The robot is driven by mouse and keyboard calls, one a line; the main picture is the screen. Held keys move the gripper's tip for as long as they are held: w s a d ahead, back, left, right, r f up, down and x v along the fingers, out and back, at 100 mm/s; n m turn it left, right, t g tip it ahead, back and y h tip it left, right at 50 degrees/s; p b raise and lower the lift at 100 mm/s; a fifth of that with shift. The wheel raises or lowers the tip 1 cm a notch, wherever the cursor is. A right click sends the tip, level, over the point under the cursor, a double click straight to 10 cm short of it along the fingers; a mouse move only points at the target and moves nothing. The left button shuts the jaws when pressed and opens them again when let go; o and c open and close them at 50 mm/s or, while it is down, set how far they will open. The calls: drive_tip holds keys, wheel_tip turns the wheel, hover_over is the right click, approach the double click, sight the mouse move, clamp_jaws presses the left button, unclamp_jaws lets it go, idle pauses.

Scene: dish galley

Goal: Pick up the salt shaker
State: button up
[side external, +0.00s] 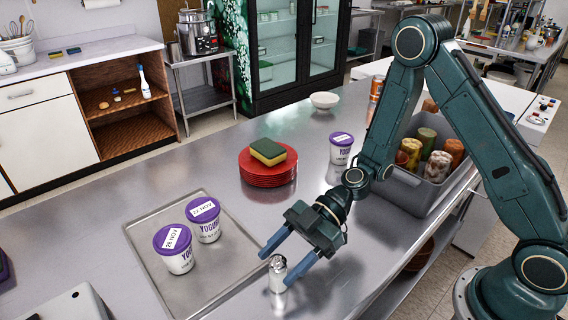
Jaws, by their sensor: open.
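The salt shaker (278,274) is a small silvery cylinder with a domed metal top. It stands upright on the steel counter (352,262), near the right edge of the tray. My gripper (272,268) is open, with two blue fingers reaching down and to the left. In the side view one finger lies to the upper left of the shaker and the other overlaps its right side. I cannot tell from this one view whether the shaker is fully between the fingers or touched by them.
Two yogurt tubs (203,220) stand on a metal tray (165,262) at the left. A sponge (268,151) lies on stacked red plates (262,176) behind. Another yogurt tub (341,149), a white bowl (324,100) and a grey bin (400,190) of jars stand farther back and right.

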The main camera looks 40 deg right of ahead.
sight(271, 271)
drive_tip(key=shift+x, duration=1.65)
drive_tip(key=shift+c, duration=0.3)
drive_tip(key=c, duration=1)
